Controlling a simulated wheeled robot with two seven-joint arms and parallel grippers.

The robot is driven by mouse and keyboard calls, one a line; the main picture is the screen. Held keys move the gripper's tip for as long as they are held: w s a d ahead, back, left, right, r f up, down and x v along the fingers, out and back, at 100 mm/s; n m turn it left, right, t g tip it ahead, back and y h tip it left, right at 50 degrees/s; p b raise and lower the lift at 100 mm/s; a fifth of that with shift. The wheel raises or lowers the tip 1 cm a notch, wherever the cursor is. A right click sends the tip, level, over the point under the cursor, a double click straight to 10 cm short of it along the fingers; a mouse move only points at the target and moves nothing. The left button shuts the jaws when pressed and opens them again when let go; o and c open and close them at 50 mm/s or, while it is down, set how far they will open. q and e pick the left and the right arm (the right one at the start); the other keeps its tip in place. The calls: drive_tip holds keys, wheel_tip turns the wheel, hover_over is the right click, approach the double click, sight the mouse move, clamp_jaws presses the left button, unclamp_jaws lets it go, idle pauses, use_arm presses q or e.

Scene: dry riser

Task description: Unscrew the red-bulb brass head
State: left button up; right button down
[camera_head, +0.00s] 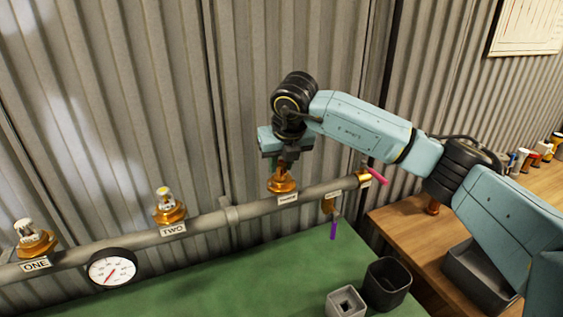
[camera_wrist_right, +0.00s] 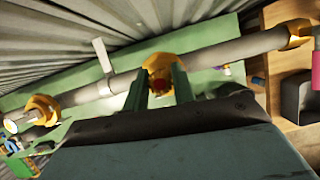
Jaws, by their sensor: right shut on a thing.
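The brass head with the red bulb (camera_wrist_right: 159,86) sits on the grey pipe, and its brass body shows in the head view (camera_head: 282,181) above a white label. My right gripper (camera_wrist_right: 160,84) comes down from above, its two green fingers on either side of the head, and is shut on it. In the head view the right gripper (camera_head: 284,163) hides the bulb. My left gripper is not in view.
Brass heads with a yellow bulb (camera_head: 165,205) at label TWO and a whitish bulb (camera_head: 33,237) at ONE stand on the pipe (camera_head: 110,239). A gauge (camera_head: 112,268) hangs below.

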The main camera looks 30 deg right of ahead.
drive_tip(key=shift+n+y+b, duration=0.3)
drive_tip(key=shift+n, duration=0.6)
drive_tip(key=n+y, duration=0.1)
drive_tip(key=n, duration=0.3)
drive_tip(key=shift+y, duration=0.3)
drive_tip(key=n+g+y, duration=0.1)
drive_tip(key=n, duration=0.3)
drive_tip(key=shift+p, duration=0.3)
drive_tip(key=c, duration=1.7)
unclamp_jaws()
drive_tip(key=shift+n+y, duration=0.3)
drive_tip(key=shift+n, duration=0.1)
clamp_jaws()
drive_tip(key=shift+r, duration=0.15)
